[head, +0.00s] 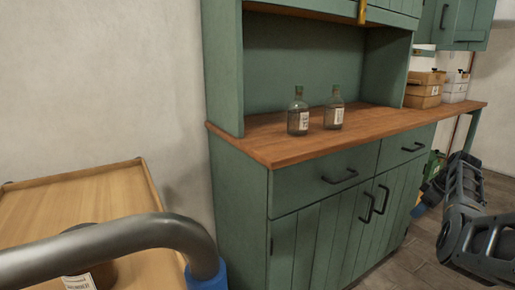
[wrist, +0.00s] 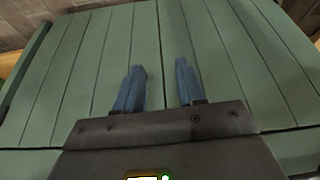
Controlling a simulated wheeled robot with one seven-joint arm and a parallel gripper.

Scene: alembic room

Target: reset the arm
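My gripper (wrist: 160,84) shows in the wrist view with its two blue fingers spread apart and nothing between them. It faces a green planked surface (wrist: 90,60); I cannot tell the distance to it. In the head view, a dark jointed arm (head: 465,195), which looks like mine, is at the right edge beside the green cabinet (head: 240,205). Its fingertips cannot be made out clearly there.
Two clear labelled bottles, a left one (head: 298,113) and a right one (head: 334,110), stand on the wooden counter (head: 440,112). Stacked boxes (head: 424,88) stand farther right. A wooden-topped surface (head: 90,195) holds a brown labelled item (head: 100,274), partly behind a grey tube (head: 110,240).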

